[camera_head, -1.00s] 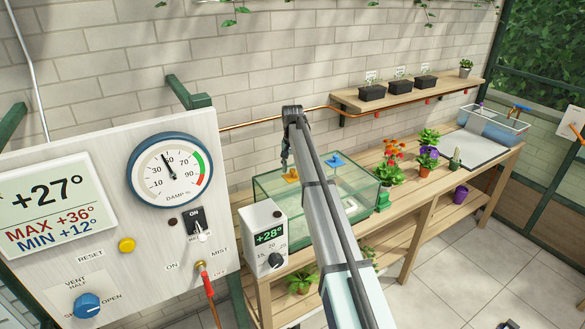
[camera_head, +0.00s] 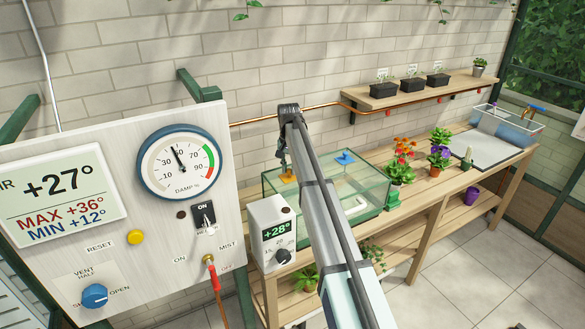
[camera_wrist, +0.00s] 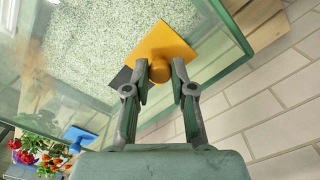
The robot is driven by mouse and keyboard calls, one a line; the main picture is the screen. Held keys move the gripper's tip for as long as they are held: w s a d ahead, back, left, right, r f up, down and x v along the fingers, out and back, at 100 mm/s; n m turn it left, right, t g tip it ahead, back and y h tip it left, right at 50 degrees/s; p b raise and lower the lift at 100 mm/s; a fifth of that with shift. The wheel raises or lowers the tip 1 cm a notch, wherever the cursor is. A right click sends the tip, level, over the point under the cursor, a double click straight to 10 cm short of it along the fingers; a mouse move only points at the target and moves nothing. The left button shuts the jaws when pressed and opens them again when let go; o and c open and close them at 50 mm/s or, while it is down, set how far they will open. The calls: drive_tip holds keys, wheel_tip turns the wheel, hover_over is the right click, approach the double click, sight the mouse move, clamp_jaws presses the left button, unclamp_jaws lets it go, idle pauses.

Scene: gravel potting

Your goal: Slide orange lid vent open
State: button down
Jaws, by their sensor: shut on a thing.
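The orange lid vent (camera_wrist: 165,45) is a flat orange plate with a round knob on the glass lid of a tank, near the wall. It also shows in the head view (camera_head: 287,178). My gripper (camera_wrist: 162,76) is shut on the knob, with one finger on each side of it. In the wrist view a dark patch (camera_wrist: 122,77) shows beside the orange plate; I cannot tell whether it is an opening. In the head view my gripper (camera_head: 284,168) reaches down to the vent, partly hidden by my arm.
The glass tank (camera_head: 375,213) stands on a wooden bench and has a blue vent (camera_head: 345,157) too. A white thermostat box (camera_head: 270,232) stands in front. Flowering plants (camera_head: 401,165) stand to the right. The brick wall (camera_wrist: 270,110) is close behind.

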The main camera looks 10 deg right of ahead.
sight(288, 170)
drive_tip(key=c, duration=1.1)
unclamp_jaws()
drive_tip(key=shift+s+a, duration=0.1)
drive_tip(key=shift+a, duration=0.15)
drive_tip(key=shift+o, duration=0.7)
drive_tip(key=shift+a, duration=0.1)
drive_tip(key=shift+r, duration=0.6)
wheel_tip(288, 170, up, 11)
drive_tip(key=shift+f, duration=0.1)
